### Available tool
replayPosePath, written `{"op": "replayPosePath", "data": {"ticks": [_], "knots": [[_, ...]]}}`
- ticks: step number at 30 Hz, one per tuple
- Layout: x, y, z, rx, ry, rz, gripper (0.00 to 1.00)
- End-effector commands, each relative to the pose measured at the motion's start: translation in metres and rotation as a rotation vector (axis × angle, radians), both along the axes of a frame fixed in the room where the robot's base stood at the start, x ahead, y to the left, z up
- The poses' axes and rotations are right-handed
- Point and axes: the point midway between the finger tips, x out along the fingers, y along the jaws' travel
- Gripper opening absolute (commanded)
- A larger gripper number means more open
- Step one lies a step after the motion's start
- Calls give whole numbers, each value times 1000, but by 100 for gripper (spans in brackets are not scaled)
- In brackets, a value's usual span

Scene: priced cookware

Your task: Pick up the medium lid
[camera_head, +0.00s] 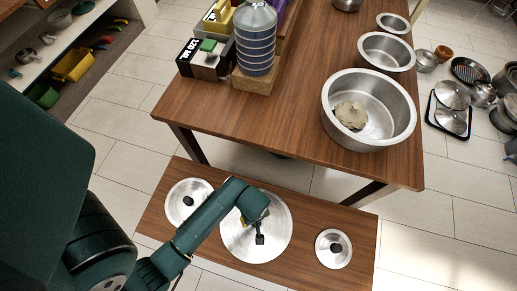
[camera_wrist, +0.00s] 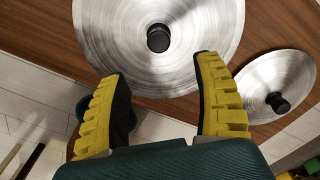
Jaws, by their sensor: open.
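Three silver lids with black knobs lie on the low wooden bench. The medium lid (camera_head: 178,207) is at the left, the large lid (camera_head: 278,243) in the middle and the small lid (camera_head: 325,258) at the right. My gripper (camera_head: 250,218) is above the large lid, partly covering it. In the wrist view, my open, empty gripper (camera_wrist: 158,68) has its yellow fingers apart below the large lid's knob (camera_wrist: 158,38). A smaller lid (camera_wrist: 262,84) to the right there appears to be the medium one. My arm passes close to the medium lid's right edge in the head view.
A higher wooden table (camera_head: 245,120) stands behind the bench (camera_head: 300,275). Pans and lids lie on the right floor. A shelf unit is at the upper left.

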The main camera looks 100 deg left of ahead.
Motion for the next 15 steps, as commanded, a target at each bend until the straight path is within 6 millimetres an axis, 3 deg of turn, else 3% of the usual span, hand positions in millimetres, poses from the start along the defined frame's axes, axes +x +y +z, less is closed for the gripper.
{"op": "replayPosePath", "data": {"ticks": [1, 6, 15], "knots": [[0, -1, -20, -2, 1, -1, 67], [0, 0, -59, -1, 1, -3, 67], [2, 0, -90, 2, -1, -5, 67]]}}
